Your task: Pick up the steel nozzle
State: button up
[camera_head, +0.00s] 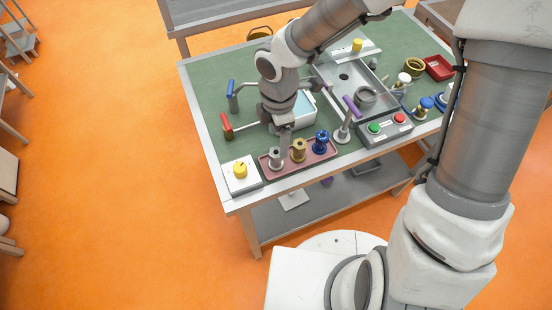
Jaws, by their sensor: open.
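The steel nozzle (275,161) is a grey, flanged piece standing upright at the left end of a dusky pink tray (309,166). A brass nozzle (298,153) and a blue nozzle (321,143) stand to its right in the same tray. My gripper (284,150) points down over the tray, close to the steel nozzle and just right of it in the picture. It is open. The fingers are small and partly merge with the nozzles, so I cannot tell whether they touch the steel nozzle.
A white box with a yellow knob (240,171) is left of the tray. Red (227,128) and blue (232,98) handled valves stand behind it. A purple-handled lever (350,108) and a button box (386,130) are to the right. Green bench top (207,78) is clear at far left.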

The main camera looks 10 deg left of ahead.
aim_at(277, 152)
jog(key=f, duration=0.2)
jog(key=f+b, duration=0.1)
jog(key=f, duration=0.4)
jog(key=shift+s+a+f, duration=0.1)
jog(key=shift+s+f, duration=0.1)
jog(key=shift+s, duration=0.1)
jog(key=shift+c, duration=0.2)
grip_shut()
